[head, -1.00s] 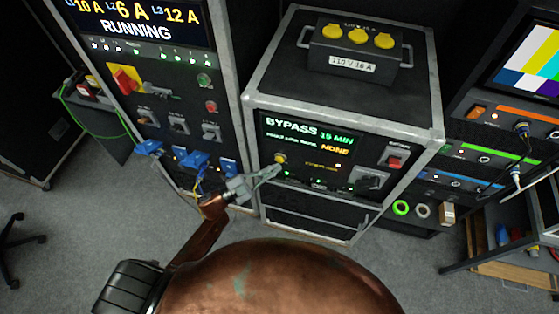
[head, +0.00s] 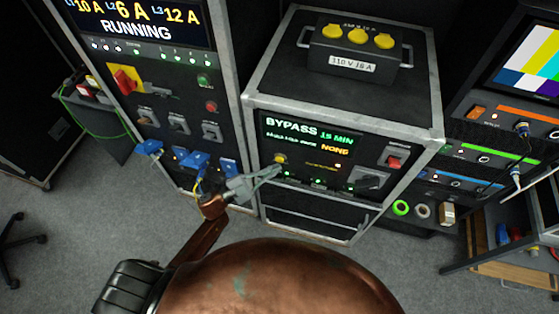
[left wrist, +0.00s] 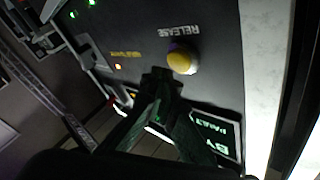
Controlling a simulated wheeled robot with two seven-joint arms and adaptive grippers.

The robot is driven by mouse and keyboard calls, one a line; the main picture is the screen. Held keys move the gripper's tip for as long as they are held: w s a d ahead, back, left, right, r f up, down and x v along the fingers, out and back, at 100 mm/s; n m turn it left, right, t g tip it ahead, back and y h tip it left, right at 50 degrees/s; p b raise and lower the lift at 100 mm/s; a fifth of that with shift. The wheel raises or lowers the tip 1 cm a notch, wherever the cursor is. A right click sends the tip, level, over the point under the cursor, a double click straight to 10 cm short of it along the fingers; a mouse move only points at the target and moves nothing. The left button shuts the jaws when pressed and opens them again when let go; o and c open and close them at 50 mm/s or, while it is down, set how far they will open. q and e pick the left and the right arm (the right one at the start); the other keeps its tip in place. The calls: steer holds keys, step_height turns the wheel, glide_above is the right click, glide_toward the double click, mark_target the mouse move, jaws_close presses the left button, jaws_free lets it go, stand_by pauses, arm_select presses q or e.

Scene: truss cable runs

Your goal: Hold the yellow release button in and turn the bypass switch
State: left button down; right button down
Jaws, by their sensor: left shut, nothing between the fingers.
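The yellow release button (head: 280,158) is on the left of the bypass panel (head: 340,200), below its green-lettered screen (head: 305,133). In the left wrist view the button (left wrist: 182,60) shows unobstructed beside its upside-down RELEASE label. My left gripper (head: 277,169) is shut and empty, its tips close to the button, just below it in the head view. In the left wrist view the tips (left wrist: 160,76) appear beside the button; I cannot see contact. The bypass switch (head: 370,179), a dark handle on a grey plate, is at the panel's lower right. My right gripper is not in view.
A box with yellow caps (head: 355,50) stands on the case. The left rack (head: 165,80) has blue plugs (head: 195,160) near my left arm. Open floor lies in front.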

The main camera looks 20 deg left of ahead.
arm_select(q)
steer(key=shift+w, duration=0.2)
steer(key=shift+w, duration=0.2)
